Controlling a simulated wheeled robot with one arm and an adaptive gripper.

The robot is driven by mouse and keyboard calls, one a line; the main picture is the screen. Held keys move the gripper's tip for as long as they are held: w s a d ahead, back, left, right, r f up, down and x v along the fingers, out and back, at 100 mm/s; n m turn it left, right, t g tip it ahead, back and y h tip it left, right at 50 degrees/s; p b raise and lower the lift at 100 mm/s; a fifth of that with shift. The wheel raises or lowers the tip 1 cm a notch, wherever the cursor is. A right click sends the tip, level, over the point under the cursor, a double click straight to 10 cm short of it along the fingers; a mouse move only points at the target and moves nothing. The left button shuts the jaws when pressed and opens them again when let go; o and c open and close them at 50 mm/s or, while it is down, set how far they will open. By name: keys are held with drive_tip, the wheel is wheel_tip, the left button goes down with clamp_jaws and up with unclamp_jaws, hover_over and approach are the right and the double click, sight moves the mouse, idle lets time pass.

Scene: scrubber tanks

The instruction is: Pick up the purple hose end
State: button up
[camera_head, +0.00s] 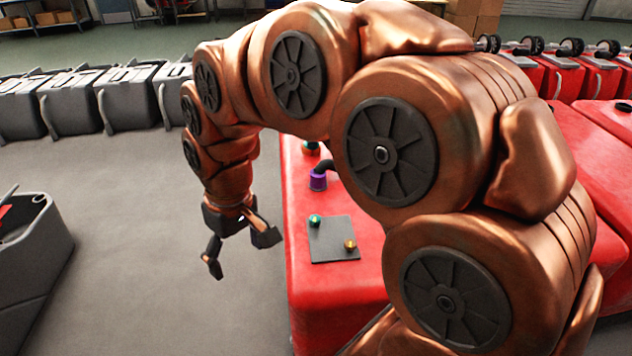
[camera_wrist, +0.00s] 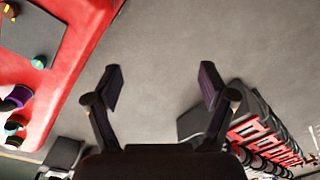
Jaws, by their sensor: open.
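The purple hose end (camera_head: 318,181) is a short purple collar on a dark bent hose. It stands on top of the red tank (camera_head: 310,278), partly close behind my arm in the head view. In the wrist view the purple hose end (camera_wrist: 20,95) is at the left edge. My gripper (camera_head: 238,254) is open and empty. It hangs over the grey floor to the left of the red tank, apart from the hose end. In the wrist view my gripper (camera_wrist: 160,88) has its two fingers spread, with only floor between them.
A dark grey plate (camera_head: 333,246) with a green knob (camera_head: 314,220) and a gold knob (camera_head: 350,244) lies on the tank, nearer than the hose end. A grey bin (camera_head: 32,262) stands at left. Open floor lies between.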

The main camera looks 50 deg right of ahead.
drive_tip(key=w+d+f+t+b, duration=0.2)
drive_tip(key=w+d+b, duration=0.1)
drive_tip(key=w+d, duration=0.65)
drive_tip(key=m+t+h+b, duration=0.2)
drive_tip(key=m+b, duration=0.2)
drive_tip(key=b, duration=0.2)
hover_over(318, 172)
drive_tip(key=s, duration=0.3)
wheel_tip(318, 172, down, 10)
drive_tip(key=shift+w+a+x, duration=0.15)
drive_tip(key=shift+x, duration=1.65)
drive_tip(key=shift+w+a+x, duration=0.1)
drive_tip(key=shift+w+x, duration=0.1)
drive_tip(key=shift+x, duration=1.6)
drive_tip(key=shift+r, duration=0.1)
drive_tip(key=c, duration=1.3)
